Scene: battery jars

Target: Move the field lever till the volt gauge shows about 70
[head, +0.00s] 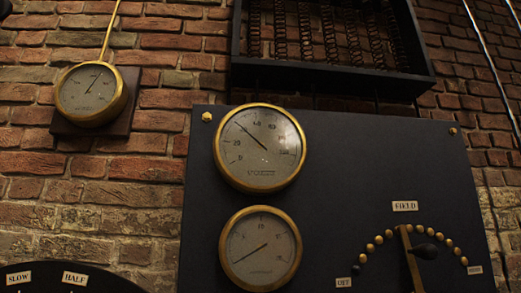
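The volt gauge (260,171) is the upper brass-rimmed dial on the dark panel. Its needle points up and left, toward the lower part of the scale; the numbers are too small to read surely. The field lever (411,263) is a brass-coloured arm at the lower right of the panel, under the FIELD label (405,206). It stands nearly upright, its tip near the top of an arc of brass studs (379,240). The lever's lower end is cut off by the frame. Neither gripper is in view.
A second brass-rimmed gauge (260,271) sits below the volt gauge. An OFF label (343,282) marks the arc's left end. A round gauge (90,112) hangs on the brick wall at left. A dark frame of coils (333,72) is above the panel. SLOW and HALF labels are lower left.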

